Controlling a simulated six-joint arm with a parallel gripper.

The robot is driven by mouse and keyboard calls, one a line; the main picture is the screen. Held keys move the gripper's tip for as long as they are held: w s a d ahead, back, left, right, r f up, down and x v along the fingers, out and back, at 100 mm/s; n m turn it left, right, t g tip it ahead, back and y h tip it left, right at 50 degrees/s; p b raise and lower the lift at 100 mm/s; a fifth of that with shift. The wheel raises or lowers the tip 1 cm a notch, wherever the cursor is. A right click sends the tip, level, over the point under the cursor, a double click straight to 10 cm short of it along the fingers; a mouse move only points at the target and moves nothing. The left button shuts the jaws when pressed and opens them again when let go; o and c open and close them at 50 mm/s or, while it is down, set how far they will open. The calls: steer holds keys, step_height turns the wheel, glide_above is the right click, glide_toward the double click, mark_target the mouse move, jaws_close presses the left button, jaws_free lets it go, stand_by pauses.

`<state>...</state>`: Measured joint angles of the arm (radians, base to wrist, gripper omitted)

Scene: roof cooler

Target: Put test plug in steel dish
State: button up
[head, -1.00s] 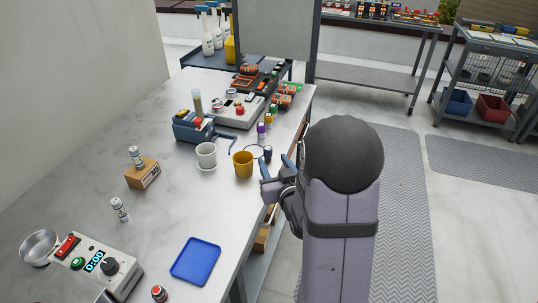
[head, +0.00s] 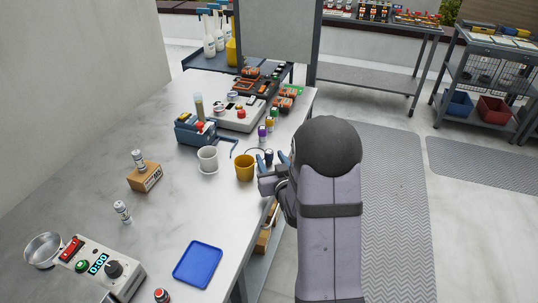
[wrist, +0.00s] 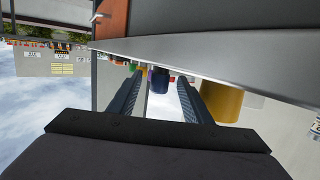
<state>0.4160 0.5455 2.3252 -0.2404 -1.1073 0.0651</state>
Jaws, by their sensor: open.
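The steel dish (head: 44,249) is a round, shallow metal bowl at the left end of the table. No label marks the test plug, so I cannot tell for sure which thing it is. A small dark blue cylinder (head: 268,157) stands near the table's right edge. In the wrist view the dark blue cylinder (wrist: 159,78) shows beyond and between my fingertips, apart from them. My gripper (head: 267,172) is open and empty at the table edge, just in front of that cylinder. The gripper's fingers (wrist: 160,92) also show in the wrist view.
A yellow cup (head: 244,168) stands close left of my gripper, with a white cup (head: 207,160) beyond. Two white cylinders stand left, one on a wooden block (head: 145,177). A blue tray (head: 198,264) and a timer box (head: 105,267) lie nearer. Coloured small bottles line the right edge.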

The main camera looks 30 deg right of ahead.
mark_target(269, 151)
steer(key=shift+x, duration=1.2)
jaws_close()
steer(key=shift+r, duration=0.1)
steer(key=shift+r, duration=4.9)
